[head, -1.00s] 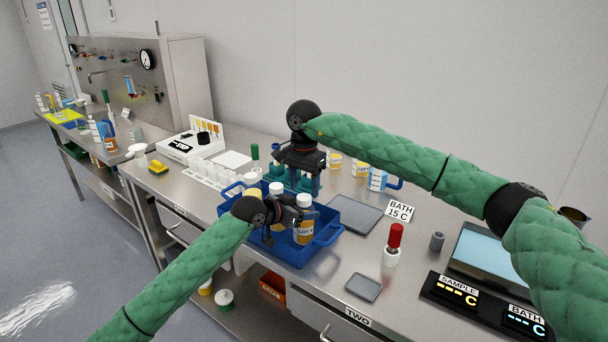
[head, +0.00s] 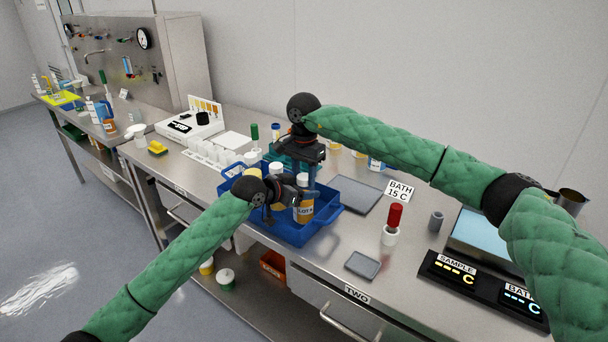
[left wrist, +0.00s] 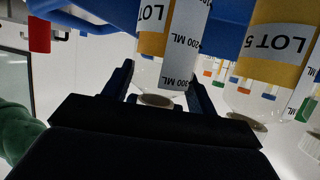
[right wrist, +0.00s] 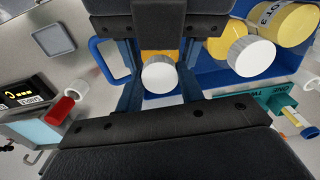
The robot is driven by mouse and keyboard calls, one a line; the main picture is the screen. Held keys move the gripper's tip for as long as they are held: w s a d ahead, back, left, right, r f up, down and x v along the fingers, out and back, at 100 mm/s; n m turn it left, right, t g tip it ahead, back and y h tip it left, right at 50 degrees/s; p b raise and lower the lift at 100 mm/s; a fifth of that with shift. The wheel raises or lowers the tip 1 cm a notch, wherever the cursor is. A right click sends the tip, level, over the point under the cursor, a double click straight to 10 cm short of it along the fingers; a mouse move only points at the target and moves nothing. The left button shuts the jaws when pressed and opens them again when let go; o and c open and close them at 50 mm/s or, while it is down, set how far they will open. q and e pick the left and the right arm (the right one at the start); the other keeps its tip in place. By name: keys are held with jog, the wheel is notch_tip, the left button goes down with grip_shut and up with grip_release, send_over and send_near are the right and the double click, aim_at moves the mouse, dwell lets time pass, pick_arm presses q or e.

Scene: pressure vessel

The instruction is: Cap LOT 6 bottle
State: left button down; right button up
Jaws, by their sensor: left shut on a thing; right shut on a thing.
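The LOT-labelled bottle (head: 304,211), amber with a white cap (head: 303,180) at its top, stands upright at the right side of the blue tray; its number is too small to read surely. My left gripper (head: 290,192) is shut on this bottle from the left; in the left wrist view the bottle (left wrist: 152,42) is between its fingers. My right gripper (head: 312,172) points down from above, close over the cap. In the right wrist view, the white cap (right wrist: 158,76) sits between its fingers, with amber behind it. Whether the cap is fully seated is hidden.
The blue tray (head: 328,212) also holds other white-capped bottles, including one labelled LOT 5 (left wrist: 275,45), close beside the held bottle. A teal rack stands behind. A grey pad (head: 358,194), a red-topped item (head: 394,222) and a display panel (head: 455,272) lie to the right.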

jog(key=m, duration=0.5)
jog(key=shift+m, duration=0.3)
jog(key=m, duration=0.6)
jog(key=shift+m, duration=0.4)
jog(key=m, duration=1.3)
jog(key=shift+w, duration=0.1)
jog(key=o, duration=1.1)
jog(key=shift+a, duration=0.1)
